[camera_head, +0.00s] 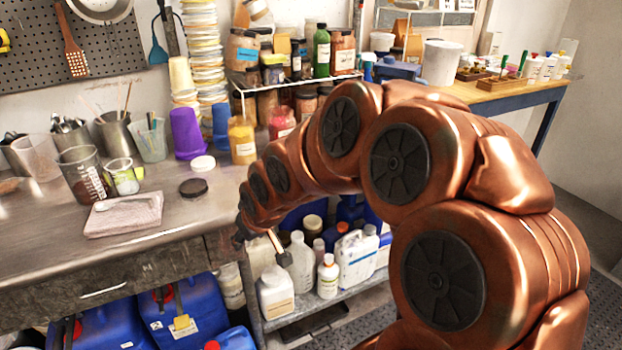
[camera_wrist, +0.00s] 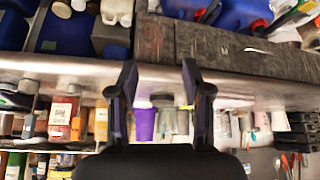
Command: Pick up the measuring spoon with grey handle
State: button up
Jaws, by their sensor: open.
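A slim, pale grey spoon-like object (camera_head: 122,203) lies on a folded pink cloth (camera_head: 140,219) on the metal workbench at left in the head view. It is small there, and I cannot be sure that it is the measuring spoon with grey handle. My gripper (camera_head: 241,236) is at the bench's front right corner, well to the right of the cloth and apart from it. It is partly hidden by my arm. In the wrist view, which is upside down, my gripper (camera_wrist: 158,88) shows two spread fingers with nothing held between them.
A measuring jug (camera_head: 83,178), a small cup (camera_head: 123,178), a dark lid (camera_head: 193,188) and a purple cup (camera_head: 186,133) stand behind and right of the cloth. White bottles (camera_head: 328,277) fill a shelf below my gripper. The bench front left of the cloth is clear.

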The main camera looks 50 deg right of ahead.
jog(key=w+d+r+t+h+b, duration=0.1)
jog(key=w+d+t, duration=0.1)
jog(key=d, duration=0.5)
jog(key=w+d+m+t+h+b, duration=0.1)
jog(key=w+d+t+b, duration=0.1)
jog(key=d, duration=0.5)
jog(key=w+d+r+m+t+h+b, duration=0.1)
jog(key=w+d+t, duration=0.3)
jog(key=d, duration=0.4)
jog(key=shift+w+r+h+b, duration=0.3)
jog(key=shift+w+h+b, duration=0.1)
jog(key=shift+w+b, duration=0.2)
jog(key=s+d+r+m+t+h, duration=0.1)
jog(key=s+d+r+t+h, duration=0.15)
jog(key=d, duration=0.35)
jog(key=shift+y, duration=0.35)
jog(key=shift+d+r+p+x, duration=0.15)
jog(key=shift+p+x, duration=0.1)
jog(key=shift+x, duration=1.85)
jog(key=shift+d+r+p+x, duration=0.1)
jog(key=shift+r+p+x, duration=0.1)
jog(key=shift+x, duration=1.9)
jog(key=shift+s, duration=0.15)
jog(key=shift+c, duration=0.3)
grip_shut()
